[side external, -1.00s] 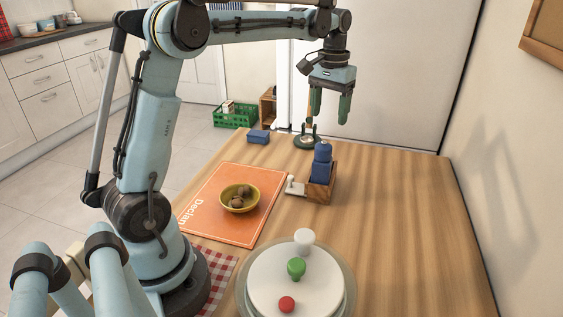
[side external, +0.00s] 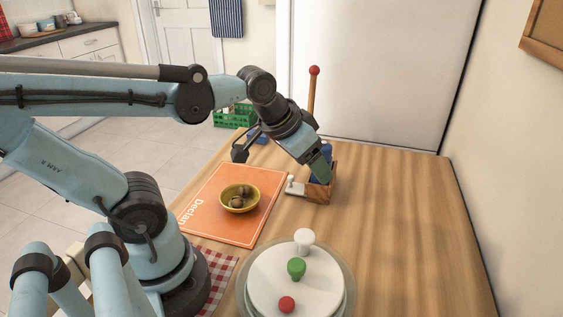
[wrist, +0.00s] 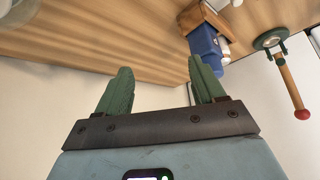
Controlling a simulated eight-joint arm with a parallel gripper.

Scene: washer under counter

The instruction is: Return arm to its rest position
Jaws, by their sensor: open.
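My gripper (wrist: 160,88) is open in the wrist view, its two green fingers apart with nothing between them. In the side view my gripper (side external: 322,170) overlaps the wooden box (side external: 322,191) with the blue object in it. The blue object (wrist: 205,50) shows behind the right finger in the wrist view; whether they touch cannot be told.
An orange mat (side external: 214,221) holds a yellow bowl (side external: 227,205) with brown items. A white round board (side external: 270,290) carries white, green and red knobs. A red-topped wooden stick (side external: 312,92) stands at the back. The table's right side is clear.

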